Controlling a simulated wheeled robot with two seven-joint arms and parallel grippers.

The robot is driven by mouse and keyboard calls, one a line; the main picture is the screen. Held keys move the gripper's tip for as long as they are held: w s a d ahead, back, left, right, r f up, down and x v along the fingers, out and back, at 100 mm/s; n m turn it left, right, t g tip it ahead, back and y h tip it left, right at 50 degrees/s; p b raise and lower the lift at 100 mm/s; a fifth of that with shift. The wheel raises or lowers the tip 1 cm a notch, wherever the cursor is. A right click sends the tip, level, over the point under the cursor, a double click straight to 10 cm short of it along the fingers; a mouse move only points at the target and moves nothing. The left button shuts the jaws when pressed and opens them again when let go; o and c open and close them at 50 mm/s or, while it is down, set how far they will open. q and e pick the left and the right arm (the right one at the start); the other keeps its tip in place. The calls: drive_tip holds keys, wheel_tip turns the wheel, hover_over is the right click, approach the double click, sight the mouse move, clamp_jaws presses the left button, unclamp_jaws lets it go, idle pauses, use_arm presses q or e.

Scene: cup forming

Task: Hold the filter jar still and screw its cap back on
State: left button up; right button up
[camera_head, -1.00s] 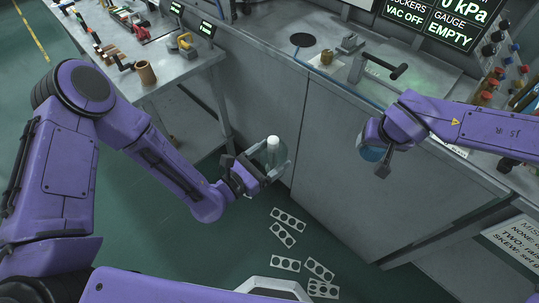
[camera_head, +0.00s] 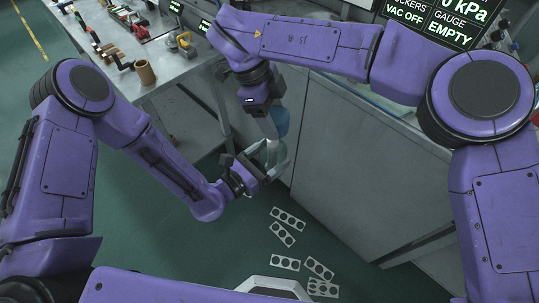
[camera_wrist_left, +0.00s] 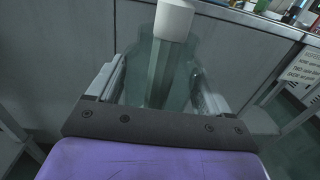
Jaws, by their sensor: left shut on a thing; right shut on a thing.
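The clear filter jar (camera_head: 273,152) stands upright between the fingers of my left gripper (camera_head: 269,170), which is shut on it. In the left wrist view the see-through jar (camera_wrist_left: 194,92) shows a dark green core and a white top piece (camera_wrist_left: 175,20), with a finger on each side. My right gripper (camera_head: 272,126) is shut on the blue cap (camera_head: 281,121) and holds it just above the jar in the head view. The cap does not show in the left wrist view. The right gripper's arm hides part of the cap.
The grey cabinet (camera_head: 340,160) stands close behind both grippers. A workbench (camera_head: 165,70) with tools and a brown cup (camera_head: 145,72) is at upper left. Several flat plates with holes (camera_head: 288,217) lie on the green floor below.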

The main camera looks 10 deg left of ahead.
use_arm(q)
drive_tip(key=shift+d, duration=0.1)
use_arm(e)
drive_tip(key=shift+f, duration=0.1)
drive_tip(key=shift+f, duration=1.9)
drive_tip(key=shift+a, duration=0.2)
drive_tip(key=shift+f, duration=0.8)
drive_tip(key=shift+f, duration=0.5)
